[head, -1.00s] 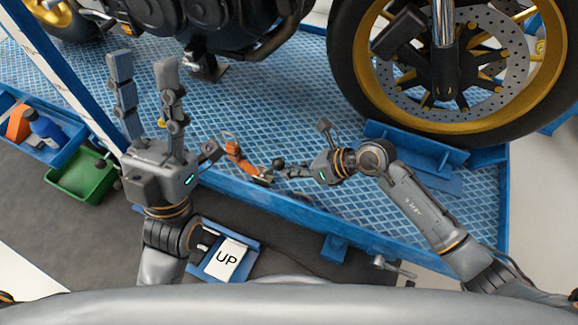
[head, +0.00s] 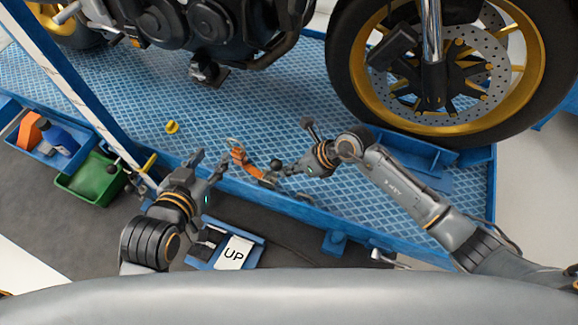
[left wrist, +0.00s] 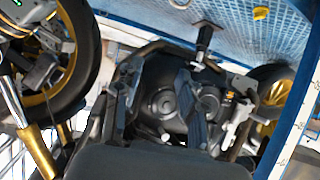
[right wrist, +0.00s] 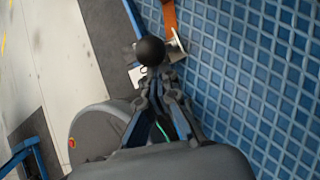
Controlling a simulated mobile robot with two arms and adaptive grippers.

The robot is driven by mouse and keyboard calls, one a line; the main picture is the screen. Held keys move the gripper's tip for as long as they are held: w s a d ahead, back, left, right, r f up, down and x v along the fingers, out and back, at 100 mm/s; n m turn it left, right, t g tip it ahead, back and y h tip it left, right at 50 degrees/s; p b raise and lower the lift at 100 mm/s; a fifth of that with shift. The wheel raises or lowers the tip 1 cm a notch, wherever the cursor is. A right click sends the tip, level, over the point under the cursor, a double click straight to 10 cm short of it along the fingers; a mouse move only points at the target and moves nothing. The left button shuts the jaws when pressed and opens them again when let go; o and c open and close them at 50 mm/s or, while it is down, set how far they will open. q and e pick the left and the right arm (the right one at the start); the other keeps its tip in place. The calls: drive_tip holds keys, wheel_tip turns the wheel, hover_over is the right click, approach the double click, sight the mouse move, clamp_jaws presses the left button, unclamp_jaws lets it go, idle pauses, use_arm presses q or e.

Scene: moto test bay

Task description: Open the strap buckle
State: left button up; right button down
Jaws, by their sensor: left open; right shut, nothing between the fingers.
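The orange strap (head: 238,153) lies at the blue platform's front edge. It runs to a metal buckle (head: 267,181), which also shows in the right wrist view (right wrist: 176,50). A black ball knob (right wrist: 150,50) sits beside the buckle, just ahead of my right gripper (right wrist: 170,78). That gripper (head: 284,172) is shut and empty, close to the knob; I cannot tell whether they touch. My left gripper (head: 209,162) is open and empty, left of the strap and apart from it. In the left wrist view its fingers (left wrist: 160,78) are spread, with the motorcycle behind.
The motorcycle's front wheel (head: 450,70) stands on the platform (head: 310,95) behind my right arm. A blue post (head: 85,95) rises at left. A green bin (head: 92,180) and a blue tray (head: 45,150) lie beyond it.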

sight(272, 162)
drive_tip(key=p, duration=0.1)
drive_tip(key=a+r+h+p, duration=0.1)
drive_tip(key=p, duration=0.1)
drive_tip(key=shift+w+a+r+g+h, duration=0.15)
drive_tip(key=shift+w+a+g+h, duration=0.1)
drive_tip(key=shift+w+g+h, duration=0.1)
drive_tip(key=shift+a, duration=0.1)
drive_tip(key=shift+w+a+r+h+p, duration=0.2)
drive_tip(key=shift+a+h+p, duration=0.2)
drive_tip(key=shift+p, duration=0.25)
drive_tip(key=shift+w+a+r+g+h+p, duration=0.2)
drive_tip(key=shift+a+g+h+p, duration=0.15)
drive_tip(key=shift+a+h, duration=0.2)
drive_tip(key=shift+w+a, duration=0.15)
drive_tip(key=shift+a, duration=0.35)
use_arm(q)
drive_tip(key=s+a+f+g+y, duration=0.1)
drive_tip(key=s+a+f+g, duration=0.1)
drive_tip(key=s, duration=0.4)
drive_tip(key=s+a+f+g+y, duration=0.1)
drive_tip(key=s+a+f+g, duration=0.2)
drive_tip(key=s+g, duration=0.4)
drive_tip(key=shift+s+f, duration=0.3)
drive_tip(key=shift+f, duration=0.55)
use_arm(e)
drive_tip(key=shift+w, duration=0.1)
use_arm(q)
drive_tip(key=shift+w+d+r, duration=0.1)
drive_tip(key=shift+w, duration=0.05)
